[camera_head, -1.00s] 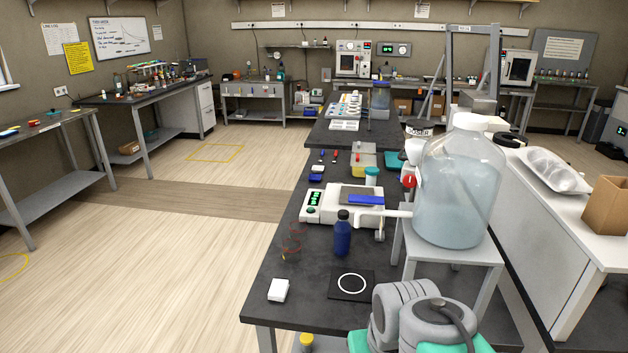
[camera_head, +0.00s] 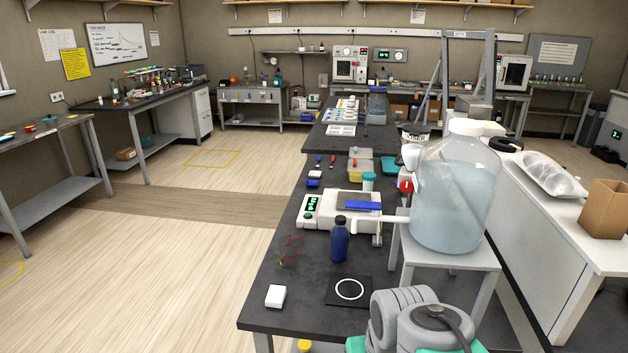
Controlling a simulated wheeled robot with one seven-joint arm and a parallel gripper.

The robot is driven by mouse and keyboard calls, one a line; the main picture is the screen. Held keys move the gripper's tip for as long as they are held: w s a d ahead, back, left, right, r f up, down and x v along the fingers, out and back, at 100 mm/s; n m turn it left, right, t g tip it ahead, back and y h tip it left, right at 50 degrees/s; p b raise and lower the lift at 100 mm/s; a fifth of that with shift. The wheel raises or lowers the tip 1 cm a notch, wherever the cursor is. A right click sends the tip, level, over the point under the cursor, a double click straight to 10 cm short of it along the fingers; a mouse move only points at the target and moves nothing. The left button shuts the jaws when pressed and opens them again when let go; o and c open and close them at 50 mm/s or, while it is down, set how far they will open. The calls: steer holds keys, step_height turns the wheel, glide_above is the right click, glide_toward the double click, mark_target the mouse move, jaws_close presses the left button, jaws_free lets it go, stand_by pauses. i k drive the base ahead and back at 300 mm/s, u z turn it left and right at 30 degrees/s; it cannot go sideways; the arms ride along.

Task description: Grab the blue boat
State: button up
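No plainly boat-shaped blue thing can be made out. A flat blue piece (camera_head: 362,205) lies at the front of the pan of the white balance (camera_head: 340,222), partly behind the dark blue bottle's cap and a white spout. It may be the blue boat. A smaller blue item (camera_head: 313,183) sits on the bench behind the balance, too small to tell its shape. My gripper is not visible. Only my grey and teal arm parts show at the bottom right.
A dark blue bottle (camera_head: 339,242) stands in front of the balance. A large carboy (camera_head: 455,195) on a stand (camera_head: 450,258) is close on the right, its white spout reaching across the bench. A white block (camera_head: 275,296) and a black pad (camera_head: 349,290) lie near the front edge.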

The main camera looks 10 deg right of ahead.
mark_target(313, 183)
steer(key=u, duration=0.55)
steer(key=k, duration=0.65)
steer(key=u, duration=0.85)
steer(key=i, duration=1.9)
steer(key=u, duration=0.45)
steer(key=i, duration=1.25)
steer(key=z, duration=0.4)
steer(key=i, duration=0.75)
steer(key=z, duration=1.4)
steer(key=i, duration=0.85)
steer(key=z, duration=0.75)
steer(key=i, duration=1.3)
steer(key=z, duration=0.1)
